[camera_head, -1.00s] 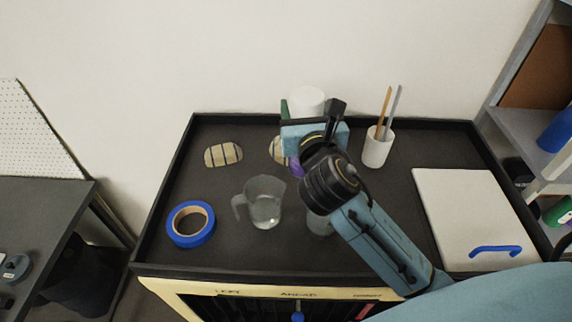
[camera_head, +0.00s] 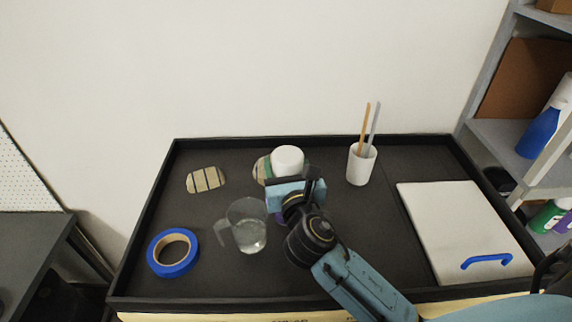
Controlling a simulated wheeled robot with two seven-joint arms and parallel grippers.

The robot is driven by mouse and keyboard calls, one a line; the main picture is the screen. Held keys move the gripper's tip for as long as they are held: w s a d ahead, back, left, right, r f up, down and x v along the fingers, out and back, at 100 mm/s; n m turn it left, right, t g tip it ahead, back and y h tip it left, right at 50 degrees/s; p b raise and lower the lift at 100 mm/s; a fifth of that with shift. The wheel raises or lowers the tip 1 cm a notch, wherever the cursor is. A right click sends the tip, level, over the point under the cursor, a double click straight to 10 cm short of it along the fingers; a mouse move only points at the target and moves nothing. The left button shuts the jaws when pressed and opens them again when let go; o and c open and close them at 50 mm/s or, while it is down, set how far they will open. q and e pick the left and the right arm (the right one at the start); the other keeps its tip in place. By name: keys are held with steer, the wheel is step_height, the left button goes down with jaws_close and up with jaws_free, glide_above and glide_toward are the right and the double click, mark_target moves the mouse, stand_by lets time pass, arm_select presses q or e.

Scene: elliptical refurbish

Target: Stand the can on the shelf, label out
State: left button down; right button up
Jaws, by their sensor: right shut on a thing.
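The can, with a white top (camera_head: 287,159), is in the head view over the back middle of the black-rimmed tabletop. My right gripper (camera_head: 296,190) is shut on it. The gripper hides most of the can's side, and a small purple patch shows below the jaws. I cannot tell which way its label faces, or whether its base touches the tabletop. The grey shelf unit (camera_head: 500,142) stands at the right edge, apart from the can. My left gripper is not in view.
A clear jug (camera_head: 247,232) stands left of my gripper. Blue tape (camera_head: 173,252) lies at front left. A white cup (camera_head: 361,166) with sticks stands behind right. A white board (camera_head: 460,232) covers the right side. Bottles (camera_head: 540,128) occupy the shelf.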

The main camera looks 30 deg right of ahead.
steer(key=o, duration=1.7)
steer(key=shift+f, duration=0.1)
